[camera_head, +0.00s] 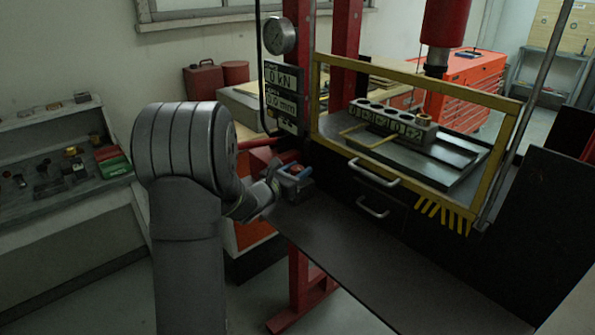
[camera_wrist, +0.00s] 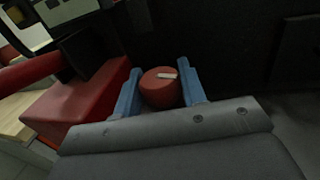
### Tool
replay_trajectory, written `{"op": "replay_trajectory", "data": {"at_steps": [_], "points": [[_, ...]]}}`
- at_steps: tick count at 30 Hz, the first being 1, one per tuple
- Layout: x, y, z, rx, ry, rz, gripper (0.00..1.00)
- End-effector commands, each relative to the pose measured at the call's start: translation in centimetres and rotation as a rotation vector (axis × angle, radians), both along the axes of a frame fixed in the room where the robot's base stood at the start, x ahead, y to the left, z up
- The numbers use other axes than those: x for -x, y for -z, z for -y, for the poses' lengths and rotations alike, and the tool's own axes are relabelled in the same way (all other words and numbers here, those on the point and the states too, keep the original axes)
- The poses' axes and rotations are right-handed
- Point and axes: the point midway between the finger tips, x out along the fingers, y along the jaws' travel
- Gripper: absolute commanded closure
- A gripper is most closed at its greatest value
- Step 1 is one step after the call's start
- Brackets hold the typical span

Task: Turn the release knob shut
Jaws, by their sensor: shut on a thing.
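The release knob (camera_wrist: 158,92) is a round red knob with a white mark on its face, seen in the wrist view between two blue fingers. My gripper (camera_wrist: 162,88) has one finger on each side of the knob and is shut on it. In the head view my gripper (camera_head: 290,172) reaches the pump area left of the press, below the gauge panel. The knob (camera_head: 297,169) shows there only as a small red spot, mostly hidden by the fingers. The white mark lies nearly level, tilted slightly, in the wrist view.
A red block (camera_wrist: 80,108) stands left of my gripper in the wrist view. The press has a yellow guard frame (camera_head: 415,85) and a gauge (camera_head: 279,36) with a display panel (camera_head: 283,95). A dark bench plate (camera_head: 370,265) lies to the right. A workbench (camera_head: 70,200) stands at left.

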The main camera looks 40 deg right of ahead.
Motion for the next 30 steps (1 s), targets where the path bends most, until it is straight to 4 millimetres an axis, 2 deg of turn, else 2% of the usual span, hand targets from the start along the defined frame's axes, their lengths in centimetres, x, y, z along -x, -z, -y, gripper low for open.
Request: {"op": "replay_trajectory", "data": {"at_steps": [12,23,24,27,30], "points": [[-0.04,-0.12,0.04,0.0,0.234,0.003,0.85],[0.01,-0.09,0.0,-0.001,0.248,0.0,0.85],[0.01,-0.09,0.0,-0.001,0.248,0.0,0.56],[0.01,-0.07,-0.01,-0.001,0.248,0.0,0.42],[0.01,-0.05,-0.01,-0.001,0.247,0.0,0.42]]}}
